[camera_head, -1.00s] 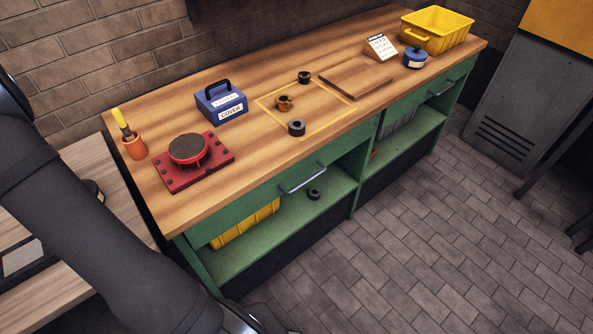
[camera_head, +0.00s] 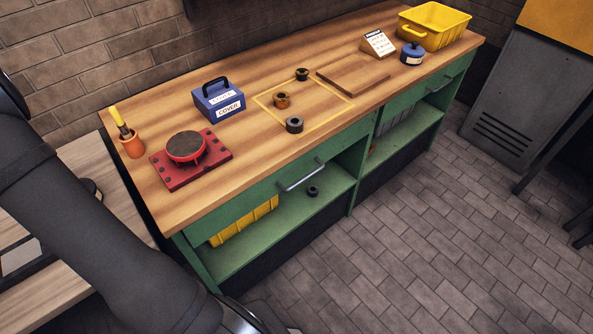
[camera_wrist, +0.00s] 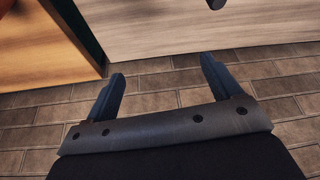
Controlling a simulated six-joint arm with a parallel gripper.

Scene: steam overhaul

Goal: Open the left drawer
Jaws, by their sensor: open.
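The left drawer (camera_head: 262,190) is a green front under the wooden bench top, with a grey bar handle (camera_head: 301,177). It looks shut, flush with the bench front. My gripper (camera_wrist: 163,80) shows in the wrist view with its two dark fingers wide apart and nothing between them. It points toward a brick-tiled floor and wood surfaces, and the drawer handle cannot be made out there. In the head view my arm crosses the lower left and the gripper itself is out of frame, apart from the handle.
On the bench top (camera_head: 230,150) are a red fixture (camera_head: 190,175), a blue cover box (camera_head: 218,101), several small rings and a yellow bin (camera_head: 447,28). A yellow bin (camera_head: 243,222) and a black ring (camera_head: 313,191) lie on the shelf below. The floor in front is clear.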

